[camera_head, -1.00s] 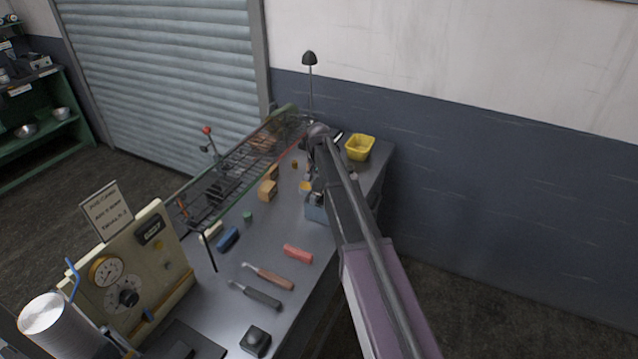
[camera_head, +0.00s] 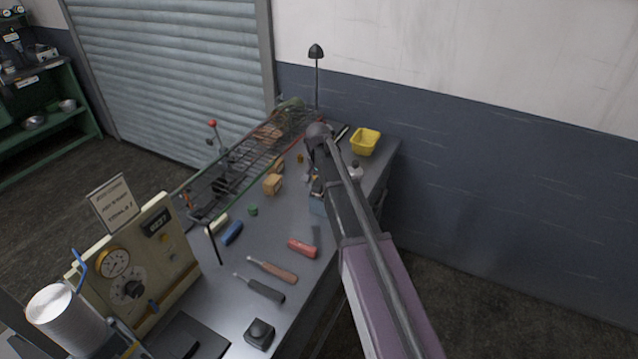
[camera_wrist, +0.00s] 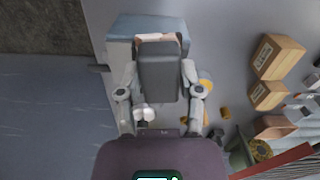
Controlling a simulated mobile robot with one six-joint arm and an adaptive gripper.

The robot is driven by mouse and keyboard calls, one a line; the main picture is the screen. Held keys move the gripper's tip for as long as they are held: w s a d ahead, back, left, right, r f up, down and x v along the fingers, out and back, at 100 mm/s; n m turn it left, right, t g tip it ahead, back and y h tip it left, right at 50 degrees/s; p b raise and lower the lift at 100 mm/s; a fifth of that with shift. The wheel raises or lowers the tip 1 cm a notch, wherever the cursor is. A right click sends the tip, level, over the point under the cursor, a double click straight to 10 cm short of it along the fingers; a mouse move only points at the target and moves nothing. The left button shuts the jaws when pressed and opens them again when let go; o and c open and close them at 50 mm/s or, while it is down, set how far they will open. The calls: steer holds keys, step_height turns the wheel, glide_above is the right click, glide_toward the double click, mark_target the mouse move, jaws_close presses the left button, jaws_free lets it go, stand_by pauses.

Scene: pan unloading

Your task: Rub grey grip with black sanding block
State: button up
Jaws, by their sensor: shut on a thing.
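My gripper (camera_wrist: 160,76) is shut on a dark block in the wrist view, which looks like the black sanding block (camera_wrist: 160,66). A pale tan edge shows at its far end. The held block is above or in front of a blue box (camera_wrist: 148,24); I cannot tell whether they touch. In the head view my arm mostly hides the gripper and the block. A tool with a dark grey grip (camera_head: 266,291) lies on the bench towards the front, well apart from my gripper. It lies beside a brown-handled tool (camera_head: 272,270).
A red-handled tool (camera_head: 302,248), a blue block (camera_head: 232,233) and a black knobbed block (camera_head: 258,333) lie on the bench. A wire rack (camera_head: 225,175) runs along the far side. A gauge box (camera_head: 130,275) stands at left, a yellow bin (camera_head: 365,142) at the back.

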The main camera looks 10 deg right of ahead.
steer(key=shift+r+p, duration=3.05)
steer(key=shift+r+p, duration=1.5)
steer(key=shift+r, duration=0.05)
steer(key=shift+f, duration=0.1)
